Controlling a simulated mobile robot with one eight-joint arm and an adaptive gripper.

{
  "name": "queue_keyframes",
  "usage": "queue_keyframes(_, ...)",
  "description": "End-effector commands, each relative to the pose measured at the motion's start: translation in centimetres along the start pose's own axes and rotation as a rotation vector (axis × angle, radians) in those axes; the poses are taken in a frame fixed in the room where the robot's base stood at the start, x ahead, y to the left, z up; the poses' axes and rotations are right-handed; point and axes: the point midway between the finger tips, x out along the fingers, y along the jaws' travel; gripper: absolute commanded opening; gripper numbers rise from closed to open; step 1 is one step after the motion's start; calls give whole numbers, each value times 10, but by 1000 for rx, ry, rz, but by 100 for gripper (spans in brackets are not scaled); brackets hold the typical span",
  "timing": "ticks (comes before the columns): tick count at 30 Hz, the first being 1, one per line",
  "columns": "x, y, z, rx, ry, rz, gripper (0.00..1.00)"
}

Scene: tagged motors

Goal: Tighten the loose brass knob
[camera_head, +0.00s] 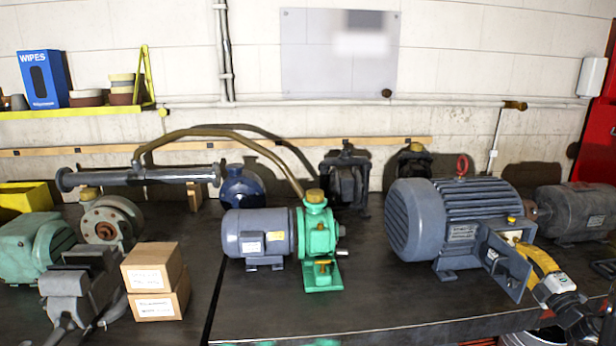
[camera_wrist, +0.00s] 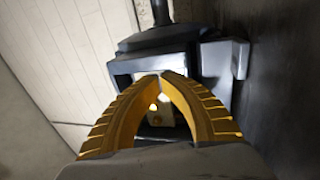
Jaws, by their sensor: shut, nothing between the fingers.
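A large blue-grey motor (camera_head: 452,222) stands on the right of the bench. An open grey terminal box (camera_head: 508,268) is on its front right side. My yellow-fingered gripper (camera_head: 521,246) reaches to this box from the right. In the wrist view, my gripper (camera_wrist: 160,76) has its fingertips together with nothing between them, in front of the box (camera_wrist: 124,70). Small brass-coloured parts (camera_wrist: 154,106) show in the gap behind the fingers. I cannot tell which of them is the loose knob, and the fingers hide part of the box's inside.
A green pump with a smaller motor (camera_head: 258,236) stands left of the big motor, with bare bench (camera_head: 375,300) between. A dark grey motor (camera_head: 575,212) stands behind my arm. Cardboard boxes (camera_head: 152,268) and a vise (camera_head: 75,290) are at the left.

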Motion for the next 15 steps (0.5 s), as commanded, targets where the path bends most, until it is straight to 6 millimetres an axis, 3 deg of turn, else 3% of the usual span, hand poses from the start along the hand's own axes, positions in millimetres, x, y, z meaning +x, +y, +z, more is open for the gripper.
queue_keyframes(15,2,4,-3,1,2,0,0)
